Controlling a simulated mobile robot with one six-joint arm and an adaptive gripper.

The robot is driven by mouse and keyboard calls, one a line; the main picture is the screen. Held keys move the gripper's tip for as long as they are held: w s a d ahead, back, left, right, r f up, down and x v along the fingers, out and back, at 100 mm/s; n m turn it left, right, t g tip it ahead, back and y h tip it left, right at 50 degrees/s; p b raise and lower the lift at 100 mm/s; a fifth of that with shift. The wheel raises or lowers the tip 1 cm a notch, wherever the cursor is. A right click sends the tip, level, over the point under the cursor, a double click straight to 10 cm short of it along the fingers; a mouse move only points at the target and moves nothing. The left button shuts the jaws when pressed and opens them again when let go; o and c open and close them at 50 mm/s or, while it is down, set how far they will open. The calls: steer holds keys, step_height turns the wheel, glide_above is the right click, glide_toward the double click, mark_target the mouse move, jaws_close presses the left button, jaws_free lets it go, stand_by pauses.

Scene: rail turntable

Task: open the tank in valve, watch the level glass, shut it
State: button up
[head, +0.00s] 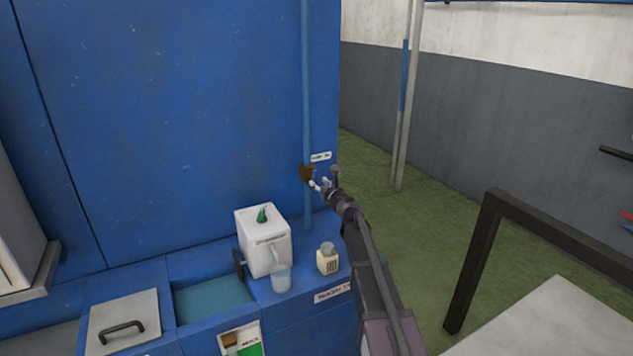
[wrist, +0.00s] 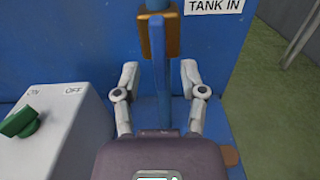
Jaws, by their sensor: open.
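The tank in valve (head: 307,173) is a small brown fitting on the vertical blue pipe (head: 306,90), beside a white label. In the wrist view the valve (wrist: 146,38) is at the top, left of the "TANK IN" label (wrist: 213,5). My gripper (head: 324,180) is close to the valve in the head view. In the wrist view my gripper (wrist: 160,82) is open, with its fingers apart on either side of the pipe and below the valve. I cannot tell whether it touches anything. No level glass is clearly identifiable.
A white box (head: 258,245) with a green knob, a clear cup (head: 281,278) and a cream bottle (head: 327,259) stand on the blue counter. A water-filled basin (head: 212,297) is at left. A pale post (head: 400,140) with a blue section stands right. A dark frame (head: 475,262) is at front right.

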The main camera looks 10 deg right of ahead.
steer(key=v, duration=0.9)
steer(key=shift+s+a, duration=0.1)
steer(key=shift+s, duration=0.05)
steer(key=s+a+f+n+g+y+p, duration=0.1)
steer(key=s+a+f+n+g, duration=0.4)
steer(key=s+n, duration=0.4)
steer(key=s+a+f+n+g+y+p, duration=0.1)
steer(key=s+a+f+n+g, duration=0.5)
steer(key=n, duration=0.5)
steer(key=s+d+f+n+g+h+p, duration=0.1)
steer(key=s+d+n+g+h, duration=0.2)
steer(key=s+n, duration=0.3)
steer(key=s+d+f+n+g+h+p, duration=0.1)
steer(key=s+n, duration=0.5)
steer(key=s, duration=0.6)
steer(key=d+f+g+h, duration=0.1)
steer(key=d+g+h, duration=0.1)
steer(key=d+h, duration=0.1)
steer(key=shift+s+d+f+n+h, duration=0.15)
steer(key=shift+s+f+n+h, duration=0.15)
steer(key=shift+s, duration=0.05)
